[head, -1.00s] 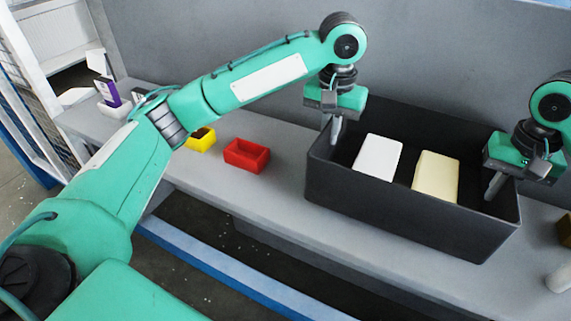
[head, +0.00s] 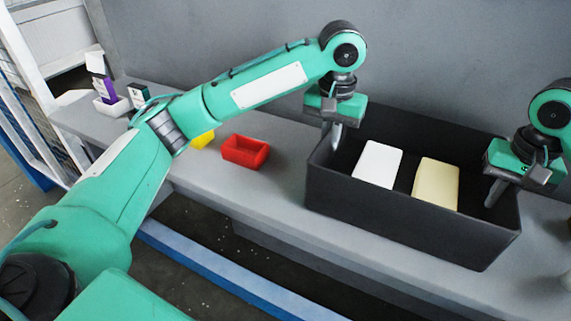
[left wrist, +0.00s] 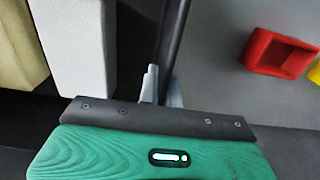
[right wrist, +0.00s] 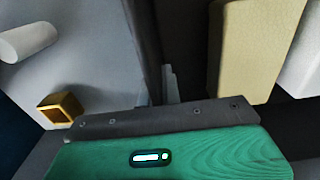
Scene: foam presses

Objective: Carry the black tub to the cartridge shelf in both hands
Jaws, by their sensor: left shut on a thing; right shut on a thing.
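The black tub (head: 400,216) is at the right of the head view, long and open-topped. A white block (head: 377,164) and a cream block (head: 436,184) are inside it. My left gripper (head: 333,136) is shut on the tub's left end wall, which runs between its fingers in the left wrist view (left wrist: 170,50). My right gripper (head: 494,192) is shut on the right end wall, also seen in the right wrist view (right wrist: 143,40). The tub looks about level; I cannot tell whether its underside touches the bench. I cannot identify the cartridge shelf.
On the grey bench (head: 285,195) stand a red bin (head: 245,152) and a yellow bin (head: 203,140), partly behind my left arm. A white bin (head: 111,105) holds a purple-and-white box at the far left. The right wrist view shows a hollow ochre block (right wrist: 60,108) and a white cylinder (right wrist: 27,41).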

